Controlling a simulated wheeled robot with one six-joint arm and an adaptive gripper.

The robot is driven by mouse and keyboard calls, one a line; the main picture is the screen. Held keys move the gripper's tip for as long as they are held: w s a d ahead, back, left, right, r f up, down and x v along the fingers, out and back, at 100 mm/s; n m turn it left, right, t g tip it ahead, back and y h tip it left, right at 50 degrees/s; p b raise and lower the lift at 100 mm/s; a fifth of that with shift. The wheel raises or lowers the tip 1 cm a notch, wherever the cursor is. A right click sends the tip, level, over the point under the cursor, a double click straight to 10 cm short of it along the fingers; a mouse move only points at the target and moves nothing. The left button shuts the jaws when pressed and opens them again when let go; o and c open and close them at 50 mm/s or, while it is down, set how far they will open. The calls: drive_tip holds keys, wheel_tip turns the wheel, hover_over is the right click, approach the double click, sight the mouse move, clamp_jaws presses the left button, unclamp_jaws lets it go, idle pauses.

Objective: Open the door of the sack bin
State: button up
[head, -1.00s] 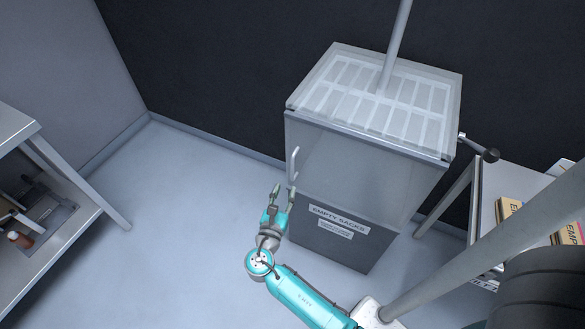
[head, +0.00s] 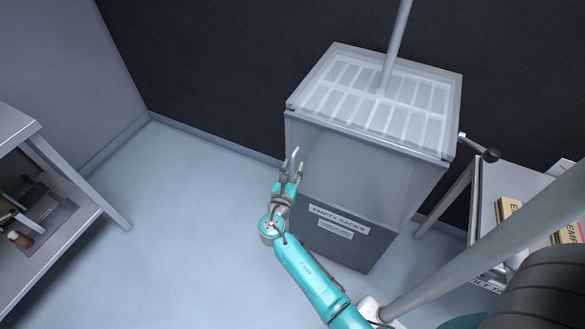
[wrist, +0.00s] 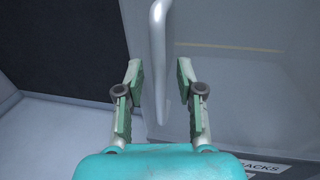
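The sack bin (head: 350,240) is a grey cabinet with a slotted top and an "EMPTY SACKS" label on its lower front. Its door (head: 365,170) is a see-through grey front panel and looks closed. A pale vertical handle (wrist: 158,50) stands at the door's left side; in the head view my fingers partly hide it. My gripper (wrist: 160,88) is open, with one finger on each side of the handle's lower part. Gaps show on both sides, so the fingers are not closed on it. The gripper also shows in the head view (head: 292,165).
A metal shelf table (head: 55,160) stands at the left. A side table (head: 490,190) with boxes is at the right, near a black-knobbed lever (head: 490,155) on the bin's side. The floor (head: 190,220) left of the bin is clear.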

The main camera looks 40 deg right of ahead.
clamp_jaws()
